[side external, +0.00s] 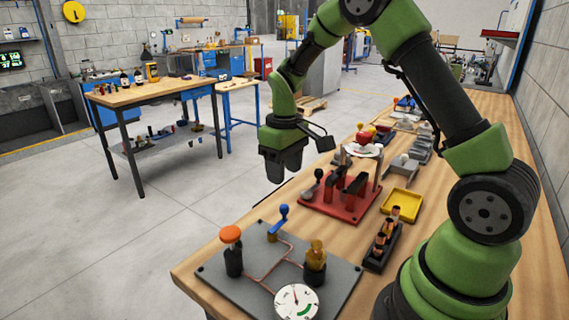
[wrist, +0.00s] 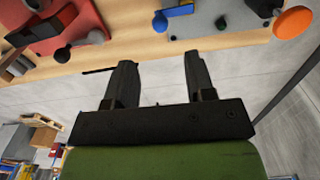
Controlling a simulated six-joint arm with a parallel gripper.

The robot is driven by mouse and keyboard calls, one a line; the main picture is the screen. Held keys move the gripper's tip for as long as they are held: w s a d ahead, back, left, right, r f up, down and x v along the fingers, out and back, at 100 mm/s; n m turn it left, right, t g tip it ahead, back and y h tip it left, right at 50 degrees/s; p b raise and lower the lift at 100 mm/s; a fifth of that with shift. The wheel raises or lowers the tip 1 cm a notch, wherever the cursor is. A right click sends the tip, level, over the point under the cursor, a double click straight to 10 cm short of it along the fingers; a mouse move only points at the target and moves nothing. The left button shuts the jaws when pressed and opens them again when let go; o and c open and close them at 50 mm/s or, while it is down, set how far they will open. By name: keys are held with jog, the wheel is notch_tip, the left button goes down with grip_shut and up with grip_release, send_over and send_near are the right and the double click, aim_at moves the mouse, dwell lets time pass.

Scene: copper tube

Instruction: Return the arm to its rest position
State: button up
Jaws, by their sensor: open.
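My gripper (side external: 283,168) hangs off the near-left side of the long wooden bench in the side view, above the floor beyond the bench edge. In the wrist view its two dark fingers (wrist: 158,75) are spread apart with nothing between them. Copper tubing (side external: 268,268) runs across a grey plate (side external: 225,287) at the front of the bench. The plate also carries an orange-topped knob (side external: 231,234), a blue-handled lever (side external: 281,217), a brass fitting (side external: 316,254) and a round white gauge (side external: 296,302). My gripper touches none of them.
A red fixture (side external: 340,207) with dark clamps stands on the bench right of my gripper. Beside it are a yellow tray (side external: 400,204) and a black rack (side external: 382,250) with copper pieces. A second workbench (side external: 155,92) stands back left. Open floor lies left of my gripper.

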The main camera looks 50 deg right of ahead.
jog(key=shift+r, duration=0.6)
jog(key=s+a+r+m+t, duration=0.1)
jog(key=s+a+r+t, duration=0.15)
jog(key=r, duration=0.35)
jog(key=s+a+r+m+t, duration=0.1)
jog(key=s+a+r, duration=0.25)
jog(key=r, duration=0.25)
jog(key=s+a+r+m+t+y, duration=0.1)
jog(key=s+a+t, duration=0.1)
jog(key=s, duration=0.4)
jog(key=s+a+r+t+y, duration=0.1)
jog(key=s+a+r, duration=0.1)
jog(key=s, duration=0.4)
jog(key=shift+s+a+m+t, duration=0.3)
jog(key=shift+a+m+t, duration=0.05)
jog(key=shift+m, duration=0.05)
